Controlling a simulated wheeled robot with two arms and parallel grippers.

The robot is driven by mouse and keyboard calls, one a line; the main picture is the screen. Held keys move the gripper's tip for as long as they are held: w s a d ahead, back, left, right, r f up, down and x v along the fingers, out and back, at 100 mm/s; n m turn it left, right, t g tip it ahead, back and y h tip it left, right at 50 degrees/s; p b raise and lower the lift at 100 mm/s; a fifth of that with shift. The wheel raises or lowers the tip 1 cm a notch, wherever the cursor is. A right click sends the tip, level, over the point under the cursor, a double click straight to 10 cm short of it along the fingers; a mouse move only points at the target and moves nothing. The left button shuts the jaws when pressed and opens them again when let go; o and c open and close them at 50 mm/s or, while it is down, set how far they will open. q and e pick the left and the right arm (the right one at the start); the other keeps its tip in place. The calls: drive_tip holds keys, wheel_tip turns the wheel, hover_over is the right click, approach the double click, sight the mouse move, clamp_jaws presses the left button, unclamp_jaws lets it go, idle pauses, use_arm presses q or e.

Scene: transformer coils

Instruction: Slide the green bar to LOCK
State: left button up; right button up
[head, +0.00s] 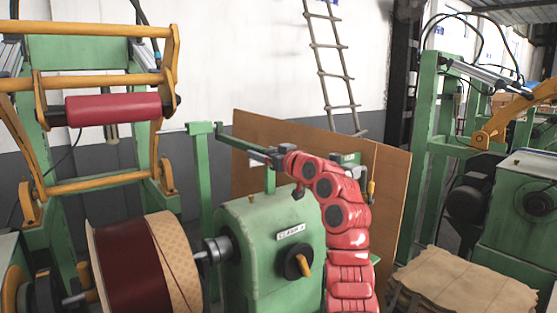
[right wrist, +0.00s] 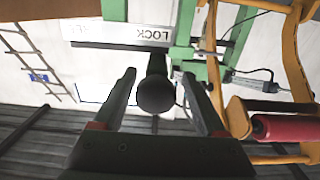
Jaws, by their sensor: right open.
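The green bar (head: 236,143) runs from a green post (head: 200,165) toward my red right arm in the head view. My right gripper (head: 268,154) is at its near end, above the green clamp housing (head: 262,225). In the right wrist view, the open gripper (right wrist: 158,78) has a dark round knob (right wrist: 155,94) between its fingers, with visible gaps on both sides. A white plate reading LOCK (right wrist: 152,33) shows upside down behind the knob. The bar's far end and its contact with the knob are hidden by my arm in the head view. My left gripper is not in view.
A coil drum (head: 135,262) is mounted left of the clamp housing, which has a black knob with an orange handle (head: 303,264). A brown board (head: 390,180) stands behind. A ladder (head: 328,60) leans on the wall. Stacked brown sheets (head: 465,292) lie at right.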

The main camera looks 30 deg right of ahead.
drive_tip(key=s+d+b, duration=0.1)
drive_tip(key=s+b, duration=0.3)
drive_tip(key=s, duration=1.2)
drive_tip(key=shift+s, duration=0.4)
drive_tip(key=shift+d+f, duration=0.1)
